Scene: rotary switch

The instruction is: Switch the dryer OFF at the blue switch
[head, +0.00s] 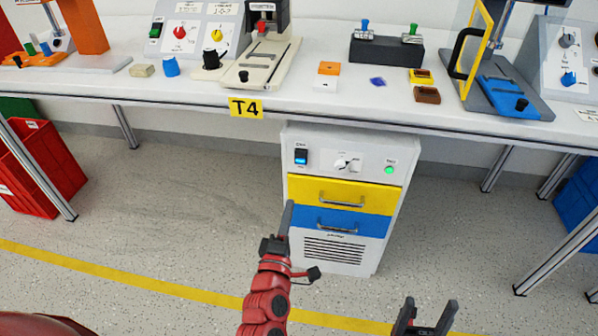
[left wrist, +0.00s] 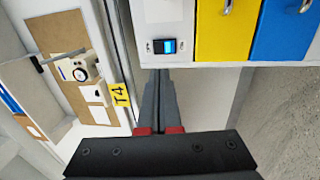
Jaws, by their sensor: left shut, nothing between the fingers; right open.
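The dryer (head: 343,190) is a white cabinet under the table with a yellow and a blue drawer. Its blue rocker switch (head: 301,156) sits in a black frame at the panel's upper left and looks lit. The blue switch (left wrist: 164,46) also shows in the left wrist view, just beyond my fingertips. My left gripper (head: 288,207) is shut and empty, pointing up in front of the drawers' left edge, below the switch. In the left wrist view my left gripper (left wrist: 161,74) appears apart from the switch. My right gripper (head: 428,308) is open and empty at the bottom, away from the dryer.
The panel also has a white knob (head: 341,163) and a green lamp (head: 389,170). Drawer handles (head: 338,202) stick out below. The table edge with the T4 label (head: 246,108) overhangs above. A red bin (head: 40,165) stands at left. The floor left of the dryer is clear.

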